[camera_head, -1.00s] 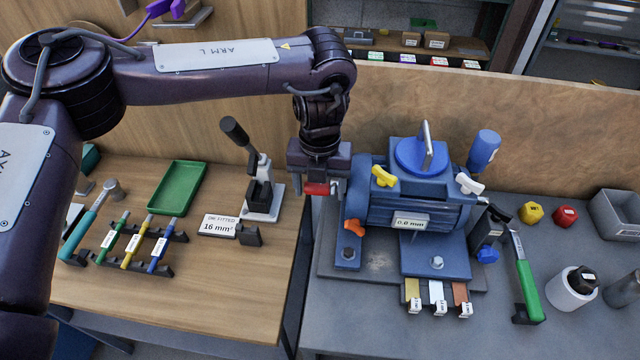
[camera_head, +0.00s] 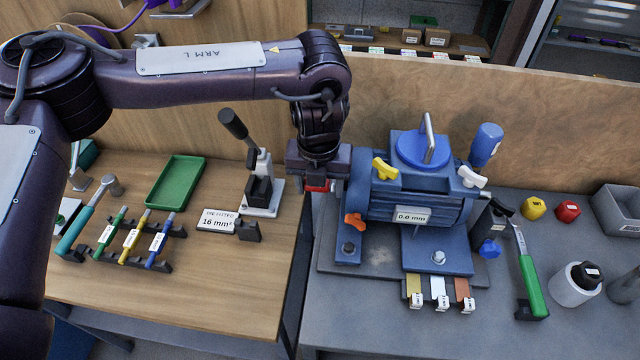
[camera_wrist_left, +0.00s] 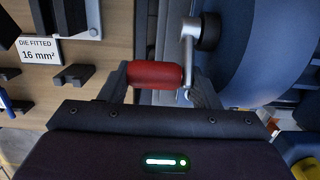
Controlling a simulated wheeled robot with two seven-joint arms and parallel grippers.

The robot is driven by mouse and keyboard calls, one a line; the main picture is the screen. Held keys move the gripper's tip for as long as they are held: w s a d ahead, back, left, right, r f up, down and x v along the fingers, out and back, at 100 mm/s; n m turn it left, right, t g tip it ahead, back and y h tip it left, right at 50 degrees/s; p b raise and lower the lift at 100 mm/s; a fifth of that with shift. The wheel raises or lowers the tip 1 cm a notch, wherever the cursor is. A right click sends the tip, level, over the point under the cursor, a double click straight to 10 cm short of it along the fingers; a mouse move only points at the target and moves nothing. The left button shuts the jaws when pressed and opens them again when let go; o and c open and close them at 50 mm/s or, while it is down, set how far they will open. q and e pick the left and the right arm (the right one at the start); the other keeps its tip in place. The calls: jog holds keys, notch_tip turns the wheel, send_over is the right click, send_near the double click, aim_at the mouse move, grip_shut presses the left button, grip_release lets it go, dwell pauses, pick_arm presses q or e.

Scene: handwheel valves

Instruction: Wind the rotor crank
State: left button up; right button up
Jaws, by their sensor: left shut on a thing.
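The rotor crank has a red handle (camera_wrist_left: 154,74) on a silver arm (camera_wrist_left: 189,45), which joins a dark hub at the side of a blue machine (camera_head: 415,205). My left gripper (camera_head: 319,184) is shut on the red handle at the machine's left side. In the left wrist view the handle lies crosswise between the two fingers. In the head view only a little of the red handle shows below the gripper, and the crank arm is hidden. My right gripper is in neither view.
A crimping press (camera_head: 262,180) and a label plate (camera_head: 219,221) stand on the wooden table left of the machine. A green tray (camera_head: 175,182) lies farther left. A green-handled tool (camera_head: 529,275) and a white roll (camera_head: 572,287) are on the grey bench at right.

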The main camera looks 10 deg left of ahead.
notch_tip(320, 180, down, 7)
jog(key=b, duration=0.6)
pick_arm(q)
jog(key=shift+s+f+t+b, duration=0.2)
jog(key=shift+f+t+b, duration=0.25)
jog(key=shift+t, duration=0.5)
jog(key=shift+s+f+t+b, duration=0.3)
jog(key=shift+f+t, duration=0.2)
jog(key=shift+t, duration=0.5)
jog(key=shift+s+f+t+b, duration=0.15)
jog(key=shift+f+t+b, duration=0.3)
jog(key=shift+t, duration=0.5)
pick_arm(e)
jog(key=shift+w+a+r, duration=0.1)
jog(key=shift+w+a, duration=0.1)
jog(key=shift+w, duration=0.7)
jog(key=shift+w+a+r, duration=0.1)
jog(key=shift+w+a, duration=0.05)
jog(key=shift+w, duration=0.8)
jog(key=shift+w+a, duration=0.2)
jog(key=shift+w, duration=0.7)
pick_arm(q)
jog(key=o, duration=0.7)
